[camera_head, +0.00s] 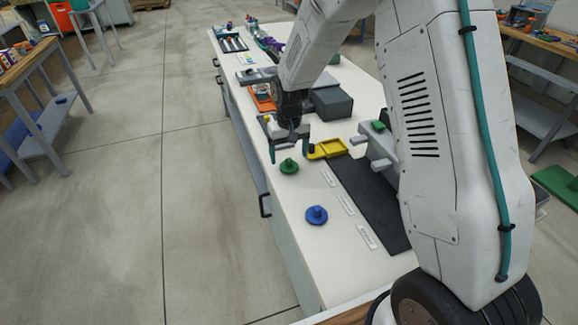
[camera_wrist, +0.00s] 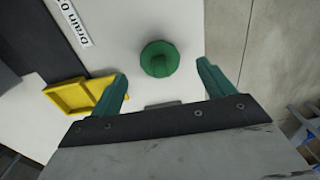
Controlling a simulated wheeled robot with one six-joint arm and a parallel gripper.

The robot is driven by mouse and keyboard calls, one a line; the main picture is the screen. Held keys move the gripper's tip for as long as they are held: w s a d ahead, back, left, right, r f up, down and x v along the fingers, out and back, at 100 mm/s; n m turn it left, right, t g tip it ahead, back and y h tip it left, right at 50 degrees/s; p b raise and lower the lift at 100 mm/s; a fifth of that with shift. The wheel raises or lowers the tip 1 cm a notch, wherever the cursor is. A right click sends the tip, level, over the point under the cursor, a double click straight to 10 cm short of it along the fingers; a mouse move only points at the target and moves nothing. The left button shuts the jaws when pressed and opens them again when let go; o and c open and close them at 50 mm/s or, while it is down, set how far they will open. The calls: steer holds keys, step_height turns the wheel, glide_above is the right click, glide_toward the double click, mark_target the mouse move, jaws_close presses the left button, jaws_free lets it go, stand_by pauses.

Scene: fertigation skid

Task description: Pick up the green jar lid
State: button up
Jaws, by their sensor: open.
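The green jar lid (camera_head: 289,166) is a round disc with a raised knob, lying on the white bench top near its left edge. In the wrist view the green lid (camera_wrist: 159,58) sits ahead of my gripper, roughly centred between the fingers and just beyond their tips. My gripper (camera_head: 291,149) is open, with its green fingers apart and empty, close to the lid. The fingers also show in the wrist view (camera_wrist: 162,77). A similar blue lid (camera_head: 316,215) lies on the bench nearer to my base.
A yellow tray (camera_head: 328,149) lies right of my gripper; it shows left of the fingers in the wrist view (camera_wrist: 75,96). A dark mat (camera_head: 372,200), grey block (camera_head: 331,103) and grey fixture (camera_head: 376,147) stand on the bench (camera_head: 290,258).

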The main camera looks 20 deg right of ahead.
mark_target(289, 159)
step_height(289, 159, down, 4)
steer(key=shift+w+r, duration=0.1)
steer(key=shift+r, duration=0.1)
steer(key=c, duration=1.1)
steer(key=shift+r, duration=0.15)
step_height(289, 159, up, 14)
steer(key=shift+r, duration=0.15)
